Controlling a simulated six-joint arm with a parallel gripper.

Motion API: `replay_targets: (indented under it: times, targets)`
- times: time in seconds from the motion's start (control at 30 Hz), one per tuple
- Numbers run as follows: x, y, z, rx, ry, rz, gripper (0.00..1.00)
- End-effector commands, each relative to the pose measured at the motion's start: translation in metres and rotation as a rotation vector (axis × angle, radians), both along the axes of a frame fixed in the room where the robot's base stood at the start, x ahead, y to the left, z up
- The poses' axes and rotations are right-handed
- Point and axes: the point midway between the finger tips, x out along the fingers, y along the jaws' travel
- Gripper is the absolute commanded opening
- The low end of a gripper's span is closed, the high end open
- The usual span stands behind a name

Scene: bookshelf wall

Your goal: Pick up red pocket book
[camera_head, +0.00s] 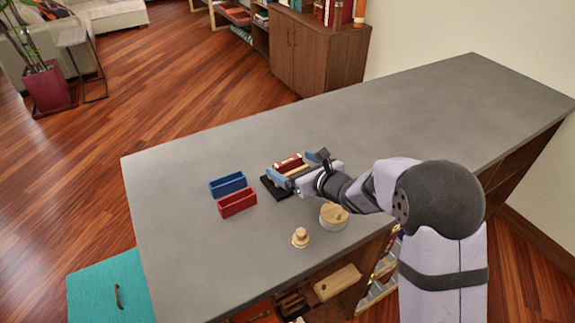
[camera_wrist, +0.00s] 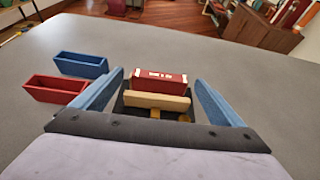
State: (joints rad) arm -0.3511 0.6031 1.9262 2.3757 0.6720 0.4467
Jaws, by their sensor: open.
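A red pocket book (camera_head: 287,162) with white marks on its spine stands in a black holder (camera_head: 271,188) on the grey counter. In the wrist view the red book (camera_wrist: 158,82) stands just beyond a tan block or book (camera_wrist: 157,101), with the dark holder below. My gripper (camera_head: 298,167) is open above the holder, one blue finger on each side. In the wrist view the red book shows between and slightly beyond the fingertips of the gripper (camera_wrist: 159,84). I cannot tell whether a finger touches it. The lower part of the book is hidden.
A blue bin (camera_head: 227,184) and a red bin (camera_head: 237,204) stand left of the holder. A round wooden container (camera_head: 333,217) and a small wooden knobbed piece (camera_head: 300,238) stand in front. The counter behind and to the right is clear.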

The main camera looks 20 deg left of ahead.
Motion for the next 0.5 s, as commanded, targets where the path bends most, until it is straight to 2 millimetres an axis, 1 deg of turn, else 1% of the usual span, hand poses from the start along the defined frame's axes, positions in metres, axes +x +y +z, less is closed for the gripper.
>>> replay_targets:
  times: [0.1,0.33,0.37,0.4,0.47,0.5]
  targets:
    - [0.0024,0.0034,-0.0016,0.000,0.000,0.001,0.92]
    - [0.0028,0.0035,-0.0023,-0.001,-0.001,0.000,0.92]
    - [0.0028,0.0035,-0.0023,-0.001,-0.001,0.000,0.87]
    - [0.0028,0.0034,-0.0022,-0.001,-0.001,0.000,0.78]
    - [0.0027,0.0033,-0.0021,-0.001,-0.001,0.000,0.64]
    - [0.0027,0.0033,-0.0021,-0.001,-0.001,0.000,0.54]
